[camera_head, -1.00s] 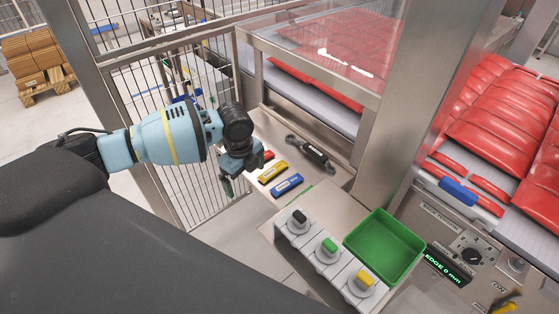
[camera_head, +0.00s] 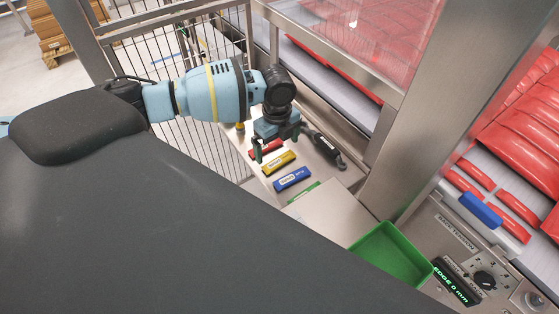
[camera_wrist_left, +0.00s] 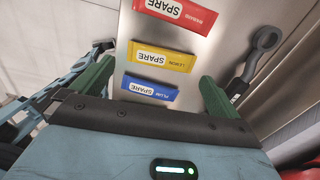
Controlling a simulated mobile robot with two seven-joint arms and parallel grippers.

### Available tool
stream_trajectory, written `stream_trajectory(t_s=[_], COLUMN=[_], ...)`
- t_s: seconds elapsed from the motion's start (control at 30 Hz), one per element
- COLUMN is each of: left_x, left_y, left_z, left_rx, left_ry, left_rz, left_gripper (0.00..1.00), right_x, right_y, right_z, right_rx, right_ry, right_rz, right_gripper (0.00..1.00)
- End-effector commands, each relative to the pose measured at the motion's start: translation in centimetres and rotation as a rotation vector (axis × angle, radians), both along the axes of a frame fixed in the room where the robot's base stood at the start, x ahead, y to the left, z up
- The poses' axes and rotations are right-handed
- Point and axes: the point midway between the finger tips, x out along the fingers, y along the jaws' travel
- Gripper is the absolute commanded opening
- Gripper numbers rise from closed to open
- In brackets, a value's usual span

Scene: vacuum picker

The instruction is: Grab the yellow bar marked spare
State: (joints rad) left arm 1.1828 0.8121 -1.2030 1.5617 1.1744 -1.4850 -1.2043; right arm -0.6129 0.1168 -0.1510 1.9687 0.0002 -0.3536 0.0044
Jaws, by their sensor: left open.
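The yellow bar (camera_head: 279,163), with a white label, lies on a metal shelf (camera_head: 312,195) between a red bar (camera_head: 266,149) and a blue bar (camera_head: 292,179). The red bar (camera_wrist_left: 182,13) and blue bar (camera_wrist_left: 150,90) are also marked SPARE. My left gripper (camera_head: 276,144) is open and empty above the shelf, near the red and yellow bars. Its green fingers (camera_wrist_left: 154,86) stand apart, with the bars showing between and beyond them. My right gripper is not in view.
A dark tool with a looped end (camera_head: 323,147) lies right of the bars. A green bin (camera_head: 392,255) stands nearer me. A wire fence (camera_head: 205,145) is to the left and a metal post (camera_head: 405,120) to the right.

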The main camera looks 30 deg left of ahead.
Motion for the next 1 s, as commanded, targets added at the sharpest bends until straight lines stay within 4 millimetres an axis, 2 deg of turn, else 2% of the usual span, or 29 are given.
stream_trajectory(t_s=[0.4,0.67,0.77,0.97,1.0], left_x=[0.4,0.4,0.4,0.4,0.4], left_y=[0.0,0.0,0.0,0.0,0.0], left_z=[-4.8,-5.1,-5.1,-5.0,-5.0], left_rx=[0.0,0.0,0.0,0.0,0.0], left_ry=[0.001,0.0,-0.001,-0.001,-0.001], left_rz=[0.0,0.0,0.0,0.0,0.0], left_gripper=[1.0,1.0,0.91,0.65,0.65], right_x=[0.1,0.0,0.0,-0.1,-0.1], right_y=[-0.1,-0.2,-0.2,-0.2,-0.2], right_z=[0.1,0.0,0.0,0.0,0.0], right_rx=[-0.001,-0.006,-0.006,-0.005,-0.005], right_ry=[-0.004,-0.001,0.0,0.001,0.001], right_rz=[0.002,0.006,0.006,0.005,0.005], right_gripper=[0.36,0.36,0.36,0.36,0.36])
